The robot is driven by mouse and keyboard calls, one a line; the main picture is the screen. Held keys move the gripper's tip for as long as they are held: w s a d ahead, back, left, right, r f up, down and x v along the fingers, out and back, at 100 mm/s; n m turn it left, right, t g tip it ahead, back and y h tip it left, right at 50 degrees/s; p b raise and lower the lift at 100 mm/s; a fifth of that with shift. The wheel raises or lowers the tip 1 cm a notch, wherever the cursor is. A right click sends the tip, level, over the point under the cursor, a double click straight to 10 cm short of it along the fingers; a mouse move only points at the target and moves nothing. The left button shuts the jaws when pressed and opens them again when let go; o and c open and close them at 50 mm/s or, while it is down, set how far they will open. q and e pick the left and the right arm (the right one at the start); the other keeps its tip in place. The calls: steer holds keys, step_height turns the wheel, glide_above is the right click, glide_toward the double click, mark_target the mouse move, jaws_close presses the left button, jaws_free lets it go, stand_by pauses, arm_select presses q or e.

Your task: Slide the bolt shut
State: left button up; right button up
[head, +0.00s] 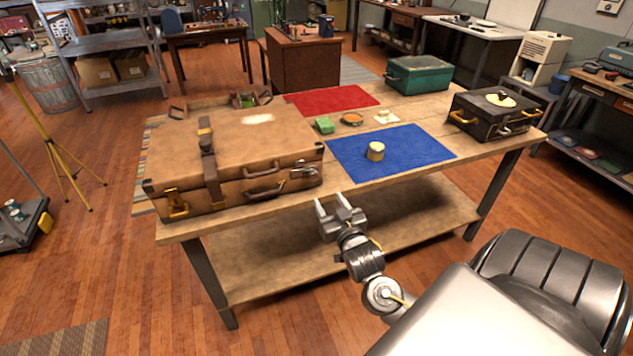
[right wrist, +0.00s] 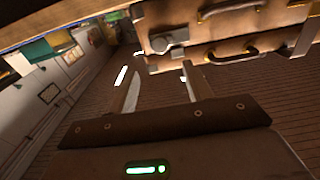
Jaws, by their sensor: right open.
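A large tan suitcase (head: 245,150) lies closed on the left of the workbench (head: 440,177). A metal fitting (head: 303,172), perhaps the bolt, sits at the right end of its front face; whether it is slid open or shut is too small to tell. My right gripper (head: 329,199) is open and empty, in front of the bench edge, below and right of that fitting and apart from it. In the right wrist view the open fingers (right wrist: 160,88) point toward the suitcase front (right wrist: 215,35), where the fitting (right wrist: 168,40) shows near a corner. My left gripper is not in view.
A blue mat (head: 410,155) with a small round yellowish item (head: 376,151) lies right of the suitcase. Behind are a green block (head: 325,125), a red mat (head: 330,99) and a green box (head: 418,75). A black case (head: 490,118) stands at the bench's right end.

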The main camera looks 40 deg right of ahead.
mark_target(315, 177)
steer(key=p+x, duration=0.1)
steer(key=x, duration=0.9)
steer(key=shift+w+d, duration=0.1)
steer(key=shift+w, duration=0.1)
jaws_close()
